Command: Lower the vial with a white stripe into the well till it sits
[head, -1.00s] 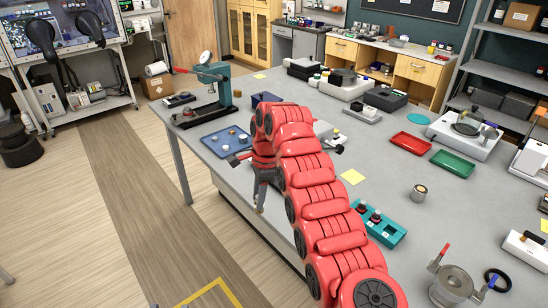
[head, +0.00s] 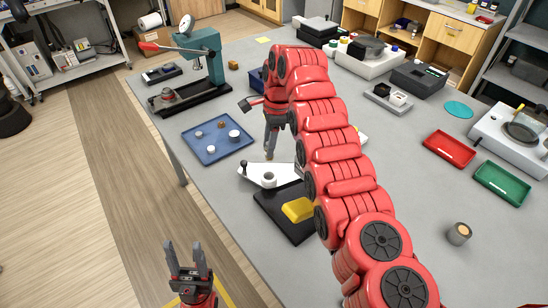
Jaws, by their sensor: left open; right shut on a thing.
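My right gripper (head: 270,150) points down under the red arm, over the white plate (head: 284,172) on the table. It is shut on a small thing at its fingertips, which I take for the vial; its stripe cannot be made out. Just below the tips is a small round cup-like part (head: 269,179) on the plate, possibly the well; whether the vial touches it cannot be told. My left gripper (head: 188,246) is open and empty at the lower left, with its fingers pointing up in the picture, away from the plate.
A black base with a yellow block (head: 298,209) adjoins the plate. A blue tray (head: 217,151) with several small round pieces lies to the left. A teal press (head: 205,60) stands behind it. Red (head: 449,149) and green (head: 502,183) trays lie right. My arm hides the middle of the table.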

